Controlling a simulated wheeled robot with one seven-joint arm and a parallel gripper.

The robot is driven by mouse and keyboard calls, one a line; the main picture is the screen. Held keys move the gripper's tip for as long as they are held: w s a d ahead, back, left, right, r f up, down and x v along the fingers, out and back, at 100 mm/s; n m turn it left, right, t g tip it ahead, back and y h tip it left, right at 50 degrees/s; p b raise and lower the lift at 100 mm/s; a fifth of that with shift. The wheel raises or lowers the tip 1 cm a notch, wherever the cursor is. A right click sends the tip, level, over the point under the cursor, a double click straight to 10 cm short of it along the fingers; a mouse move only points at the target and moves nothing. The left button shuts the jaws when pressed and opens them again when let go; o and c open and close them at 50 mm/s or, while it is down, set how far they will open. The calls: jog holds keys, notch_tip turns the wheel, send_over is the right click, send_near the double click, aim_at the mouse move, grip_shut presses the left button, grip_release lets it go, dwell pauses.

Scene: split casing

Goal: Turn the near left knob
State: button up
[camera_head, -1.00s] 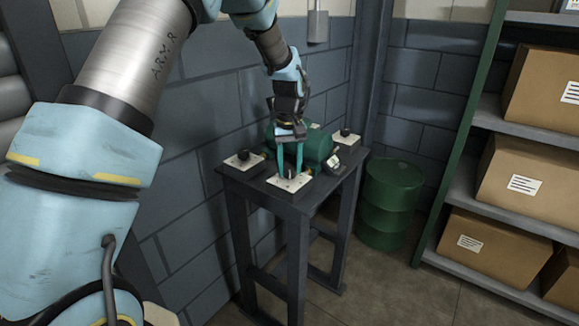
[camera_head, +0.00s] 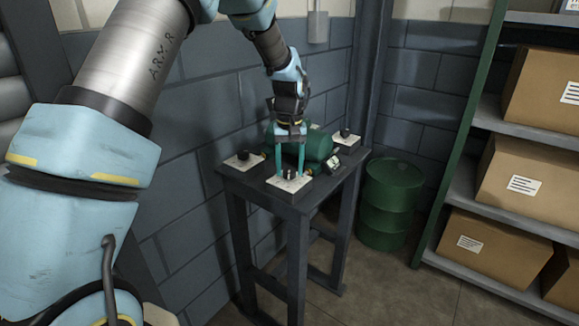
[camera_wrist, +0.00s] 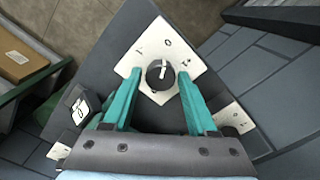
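The front knob (camera_head: 290,174) is black and round with a white pointer line, on a square white plate (camera_head: 284,186) at the table's near corner. In the wrist view the knob (camera_wrist: 160,75) has its line close to upright, leaning slightly right toward the 0 mark. My gripper (camera_head: 289,176) is over this plate with its teal fingers pointing down. In the wrist view my gripper (camera_wrist: 159,80) is open, one finger on each side of the knob, with visible gaps. Another knob (camera_head: 243,155) is at the left corner, and one (camera_head: 345,132) at the back right.
A dark table (camera_head: 265,192) carries the plates and a green rounded casing (camera_head: 316,146) behind my gripper. A small device with a white face (camera_head: 333,160) is at the right edge. A green barrel (camera_head: 392,200) and box shelves (camera_head: 490,130) stand right. A brick wall is behind.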

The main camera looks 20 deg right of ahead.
aim_at(289, 170)
jog(key=shift+o, duration=1.3)
notch_tip(289, 170, up, 11)
jog(key=b, duration=0.2)
jog(key=shift+f, duration=0.1)
jog(key=a+f+n, duration=0.2)
jog(key=a+f, duration=0.1)
jog(key=a, duration=1.6)
jog(key=s+a+f, duration=0.2)
jog(key=s+a, duration=0.3)
jog(key=a, duration=0.3)
jog(key=s+a+f+n+t, duration=0.1)
jog(key=s+a+f, duration=0.1)
jog(key=s+a, duration=0.4)
jog(key=a, duration=0.3)
jog(key=shift+a+t, duration=0.15)
jog(key=shift+t, duration=0.15)
